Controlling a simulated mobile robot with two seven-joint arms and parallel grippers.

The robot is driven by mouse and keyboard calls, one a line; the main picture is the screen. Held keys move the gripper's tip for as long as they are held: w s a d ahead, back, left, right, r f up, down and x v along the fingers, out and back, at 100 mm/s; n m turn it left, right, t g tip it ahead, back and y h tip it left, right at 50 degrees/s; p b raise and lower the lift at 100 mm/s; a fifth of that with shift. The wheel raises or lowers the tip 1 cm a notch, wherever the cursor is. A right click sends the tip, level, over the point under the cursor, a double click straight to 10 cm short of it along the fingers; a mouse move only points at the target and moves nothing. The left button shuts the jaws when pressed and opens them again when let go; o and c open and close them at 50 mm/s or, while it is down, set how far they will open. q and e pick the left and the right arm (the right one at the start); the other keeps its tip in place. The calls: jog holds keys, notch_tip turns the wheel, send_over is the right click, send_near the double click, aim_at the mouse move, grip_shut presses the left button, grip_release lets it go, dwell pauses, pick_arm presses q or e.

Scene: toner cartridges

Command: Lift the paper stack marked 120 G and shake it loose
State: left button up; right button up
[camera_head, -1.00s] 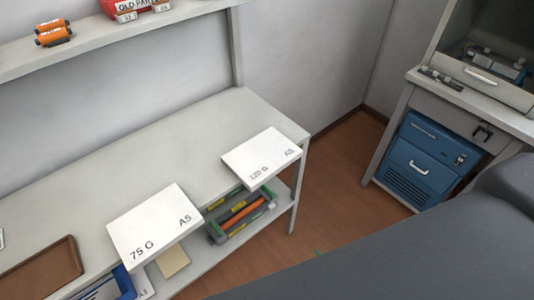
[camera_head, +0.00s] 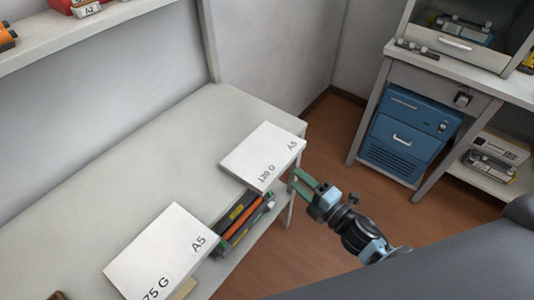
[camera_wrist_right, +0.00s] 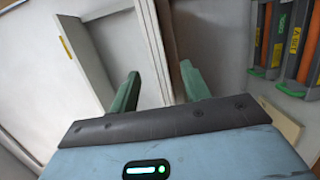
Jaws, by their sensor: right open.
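The paper stack marked 120 G (camera_head: 262,150) is a flat white slab, also marked A5. It lies on the grey table top near its right end, with its front edge towards me. My right gripper (camera_head: 297,184) is open and empty, its green fingers just right of and below the stack's near right corner, at the table end. I see no contact. In the right wrist view the open fingers (camera_wrist_right: 159,84) have nothing held between them; I cannot tell surely which pale surface there is the stack. My left gripper is out of view.
Another white stack marked 75 G (camera_head: 165,245) lies on the table, nearer and to the left. Orange and grey cartridges (camera_head: 240,222) sit on the lower shelf under the table's front edge. Wooden floor (camera_head: 330,130) separates the table from a blue cabinet (camera_head: 403,138).

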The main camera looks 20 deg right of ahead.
aim_at(284, 169)
jog(key=shift+w+r, duration=0.15)
jog(key=shift+w, duration=0.1)
jog(key=shift+x, duration=0.8)
jog(key=shift+s+a+p+x, duration=0.1)
jog(key=shift+a+p+x, duration=0.05)
jog(key=shift+x, duration=0.8)
jog(key=shift+s+a+p+x, duration=0.1)
jog(key=shift+a+p+x, duration=0.1)
jog(key=shift+x, duration=0.8)
jog(key=shift+s+a+p+x, duration=0.1)
jog(key=shift+a+x, duration=0.05)
jog(key=shift+x, duration=0.8)
grip_shut()
jog(key=shift+w+r, duration=0.1)
jog(key=shift+r, duration=0.15)
